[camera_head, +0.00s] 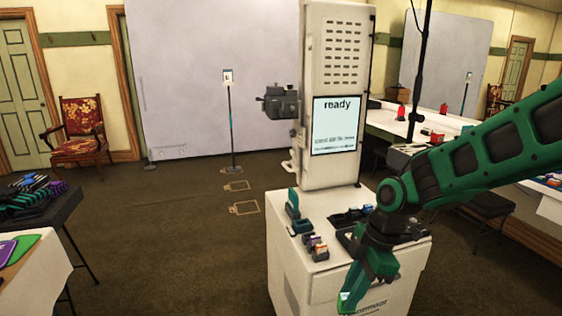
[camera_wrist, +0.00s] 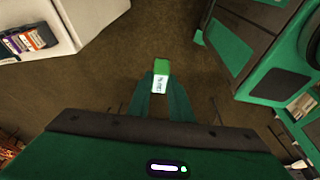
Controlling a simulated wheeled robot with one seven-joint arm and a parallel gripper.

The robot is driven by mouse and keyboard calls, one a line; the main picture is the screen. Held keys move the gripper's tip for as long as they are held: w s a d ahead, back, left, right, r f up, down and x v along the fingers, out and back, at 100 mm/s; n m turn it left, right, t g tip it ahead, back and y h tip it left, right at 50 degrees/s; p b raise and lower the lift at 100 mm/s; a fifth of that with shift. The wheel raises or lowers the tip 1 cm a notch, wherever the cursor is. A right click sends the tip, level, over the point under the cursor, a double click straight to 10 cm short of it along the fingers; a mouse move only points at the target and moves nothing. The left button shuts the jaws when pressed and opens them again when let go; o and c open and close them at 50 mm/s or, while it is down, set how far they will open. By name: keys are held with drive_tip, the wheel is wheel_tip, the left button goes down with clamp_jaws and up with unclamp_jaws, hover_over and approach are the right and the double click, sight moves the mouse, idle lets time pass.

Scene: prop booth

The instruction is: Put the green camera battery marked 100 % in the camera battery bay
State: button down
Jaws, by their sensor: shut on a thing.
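My gripper (camera_wrist: 161,93) is shut on a green block with a white label, the green camera battery (camera_wrist: 161,72). The small print on its label is not legible. In the head view my gripper (camera_head: 352,291) points down in front of the white booth cabinet, with the battery (camera_head: 345,302) at its tips, below the cabinet's top. A dark camera (camera_head: 281,102) is mounted on the left side of the white booth column, well above and left of my gripper. I cannot make out its battery bay.
The white cabinet top (camera_head: 330,205) carries several upright coloured batteries (camera_head: 316,247), a green stand (camera_head: 293,204) and dark trays (camera_head: 350,217). The booth screen (camera_head: 336,125) reads "ready". A dark table (camera_head: 38,222) stands at left. Carpet (camera_head: 180,230) is open left of the cabinet.

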drive_tip(key=w+d+f+m+t+h, duration=0.3)
drive_tip(key=w+d+f+m, duration=1.1)
drive_tip(key=f+m, duration=0.3)
drive_tip(key=shift+w+m, duration=0.15)
drive_tip(key=shift+m, duration=0.65)
